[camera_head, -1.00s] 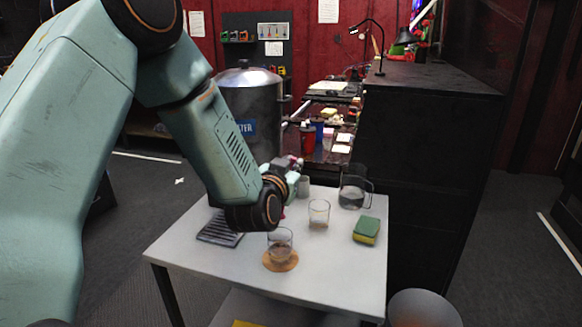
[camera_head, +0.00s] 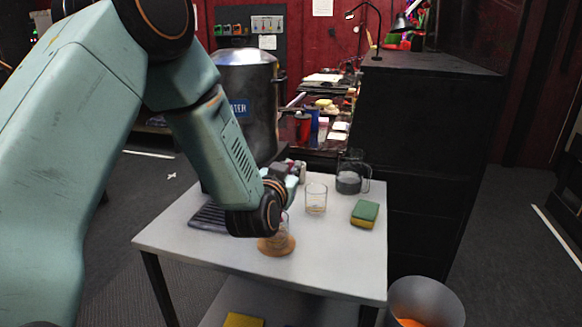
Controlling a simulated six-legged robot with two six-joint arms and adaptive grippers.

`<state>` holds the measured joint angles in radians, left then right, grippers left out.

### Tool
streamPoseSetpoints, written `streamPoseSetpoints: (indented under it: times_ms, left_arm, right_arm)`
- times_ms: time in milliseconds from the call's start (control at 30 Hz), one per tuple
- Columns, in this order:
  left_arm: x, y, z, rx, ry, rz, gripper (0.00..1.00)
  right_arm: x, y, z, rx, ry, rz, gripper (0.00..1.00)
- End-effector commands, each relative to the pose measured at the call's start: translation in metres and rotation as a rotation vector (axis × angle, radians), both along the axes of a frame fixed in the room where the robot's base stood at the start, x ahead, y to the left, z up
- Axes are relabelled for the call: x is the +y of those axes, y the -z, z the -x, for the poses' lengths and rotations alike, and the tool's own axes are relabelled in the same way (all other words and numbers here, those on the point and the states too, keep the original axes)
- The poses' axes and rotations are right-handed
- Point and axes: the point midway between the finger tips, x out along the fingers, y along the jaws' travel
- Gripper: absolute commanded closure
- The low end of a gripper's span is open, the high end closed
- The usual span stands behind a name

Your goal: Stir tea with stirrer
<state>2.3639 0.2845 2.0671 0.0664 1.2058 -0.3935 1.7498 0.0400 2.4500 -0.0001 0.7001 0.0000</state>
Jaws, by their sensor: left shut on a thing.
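A glass of tea (camera_head: 277,242) stands on a round brown coaster (camera_head: 289,248) near the table's front. My left wrist covers its upper left part. My left gripper (camera_head: 288,174) is just behind and above this glass in the picture, mostly hidden by the wrist. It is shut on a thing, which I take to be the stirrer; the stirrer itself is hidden. I cannot tell whether it reaches into the tea. My right gripper is out of view.
On the white table (camera_head: 335,262) stand a second glass (camera_head: 316,198), a glass jug (camera_head: 350,181), a green and yellow sponge (camera_head: 365,214) and a dark ribbed tray (camera_head: 208,217). A bin (camera_head: 427,298) stands at the front right. The table's front right is clear.

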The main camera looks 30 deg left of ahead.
Motion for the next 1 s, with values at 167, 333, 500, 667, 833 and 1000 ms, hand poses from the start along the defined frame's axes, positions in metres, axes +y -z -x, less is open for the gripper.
streamPoseSetpoints:
  times_ms: [167,333,500,667,833,1000]
  left_arm:
    - [0.002,0.015,0.002,0.002,0.0,0.0,1.0]
    - [0.004,0.026,0.004,0.002,0.0,0.0,1.0]
    - [0.005,0.037,0.005,0.001,0.0,0.0,1.0]
    - [0.007,0.048,0.007,0.002,0.0,0.0,1.0]
    - [0.008,0.057,0.008,0.002,0.0,0.0,1.0]
    - [0.008,0.058,0.008,0.001,0.0,-0.001,1.0]
  right_arm:
    - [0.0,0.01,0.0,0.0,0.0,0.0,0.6]
    - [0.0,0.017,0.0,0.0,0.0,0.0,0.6]
    - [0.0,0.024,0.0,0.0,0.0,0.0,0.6]
    - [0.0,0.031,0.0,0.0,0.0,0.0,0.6]
    - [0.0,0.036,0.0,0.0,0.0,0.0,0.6]
    - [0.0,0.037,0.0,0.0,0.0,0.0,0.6]
